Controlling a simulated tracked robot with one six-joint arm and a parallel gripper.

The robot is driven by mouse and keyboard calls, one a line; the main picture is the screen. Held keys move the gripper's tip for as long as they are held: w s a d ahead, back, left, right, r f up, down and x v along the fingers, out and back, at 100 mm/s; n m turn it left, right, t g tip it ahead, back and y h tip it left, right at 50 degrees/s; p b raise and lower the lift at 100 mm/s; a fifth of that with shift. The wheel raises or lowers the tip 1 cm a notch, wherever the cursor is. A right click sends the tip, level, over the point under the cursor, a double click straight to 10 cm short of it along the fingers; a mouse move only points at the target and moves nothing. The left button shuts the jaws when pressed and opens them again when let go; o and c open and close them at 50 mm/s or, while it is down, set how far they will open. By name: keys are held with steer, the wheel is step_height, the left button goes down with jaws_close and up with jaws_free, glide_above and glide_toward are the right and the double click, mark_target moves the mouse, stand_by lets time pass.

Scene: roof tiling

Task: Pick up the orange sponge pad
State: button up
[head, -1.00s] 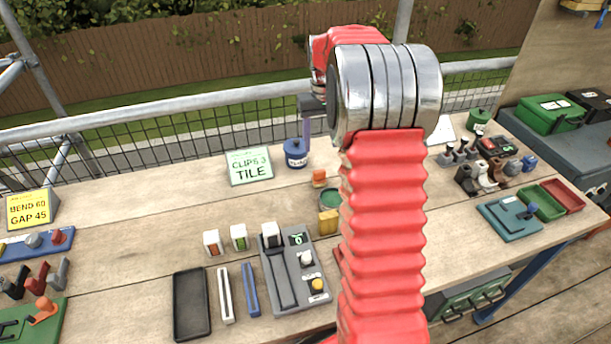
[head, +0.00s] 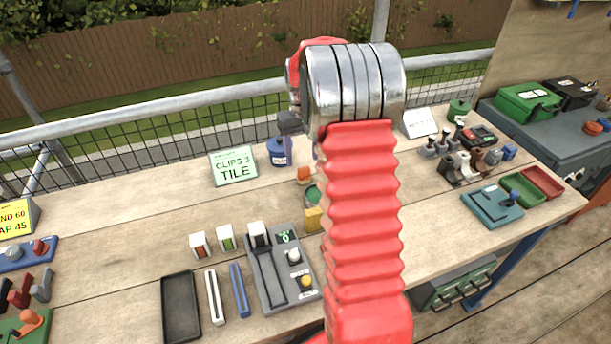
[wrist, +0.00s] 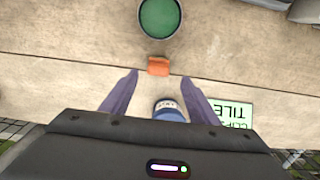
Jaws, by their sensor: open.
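The orange sponge pad (wrist: 158,66) lies on the wooden bench in the wrist view, just beyond and between the tips of my gripper (wrist: 160,80). It also shows in the head view as a small orange block (head: 304,174), beside my red arm. My gripper is open and empty, its two dark fingers spread apart with bench showing between them. The pad does not touch either finger. In the head view the gripper is mostly hidden behind my arm.
A round green-topped pot (wrist: 159,18) stands close to the pad. A blue lidded pot (head: 279,152) and the CLIPS 3 TILE sign (head: 234,167) stand nearby. A yellow block (head: 313,219) and a grey control panel (head: 272,275) are nearer the front edge.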

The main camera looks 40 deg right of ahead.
mark_target(304, 168)
steer(key=shift+f, duration=1)
steer(key=shift+s+d+f, duration=0.1)
steer(key=shift+f, duration=1.2)
steer(key=shift+s+d+f, duration=0.1)
steer(key=shift+f, duration=1.2)
steer(key=shift+c, duration=0.6)
steer(key=c, duration=1)
steer(key=shift+r, duration=0.1)
step_height(304, 168, up, 10)
steer(key=shift+f, duration=0.1)
